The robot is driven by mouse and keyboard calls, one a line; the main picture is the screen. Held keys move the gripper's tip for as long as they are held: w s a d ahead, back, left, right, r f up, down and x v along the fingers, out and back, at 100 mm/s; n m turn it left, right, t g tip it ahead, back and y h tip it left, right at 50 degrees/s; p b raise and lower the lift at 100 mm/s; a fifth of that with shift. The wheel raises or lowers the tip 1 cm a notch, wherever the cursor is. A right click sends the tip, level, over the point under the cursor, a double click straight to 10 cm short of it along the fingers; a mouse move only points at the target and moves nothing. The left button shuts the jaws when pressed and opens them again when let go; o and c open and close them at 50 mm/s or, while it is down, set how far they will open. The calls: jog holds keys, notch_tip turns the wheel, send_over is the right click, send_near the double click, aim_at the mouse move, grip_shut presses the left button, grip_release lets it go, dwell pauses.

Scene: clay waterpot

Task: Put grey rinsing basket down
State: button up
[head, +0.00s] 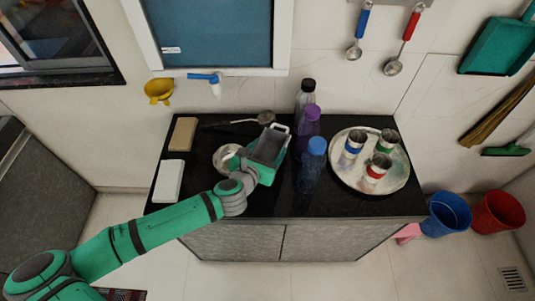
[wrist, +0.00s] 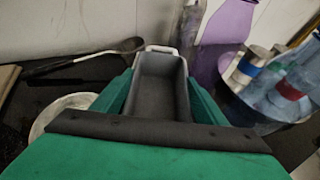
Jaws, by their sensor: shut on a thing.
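The grey rinsing basket (head: 269,146) is a small grey rectangular tub with a pale handle at its far end. In the wrist view the basket (wrist: 160,88) sits between the two green fingers of my gripper (wrist: 162,95), which is shut on it. In the head view my gripper (head: 262,158) is over the middle of the black counter (head: 230,201), between a metal bowl and the bottles. I cannot tell whether the basket's underside touches the counter; my gripper hides it.
A metal bowl (head: 226,157) is close on the left, with a ladle (head: 262,118) behind. Bottles (head: 313,158) stand close on the right, beside a round tray (head: 341,179) with several cups. A white block (head: 169,181) and a tan block (head: 184,134) lie at the left.

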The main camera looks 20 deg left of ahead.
aim_at(268, 159)
jog(key=shift+w+a+f, duration=0.1)
jog(key=shift+f, duration=1.55)
jog(key=shift+f, duration=0.1)
jog(key=o, duration=1.2)
jog(key=shift+w, duration=0.1)
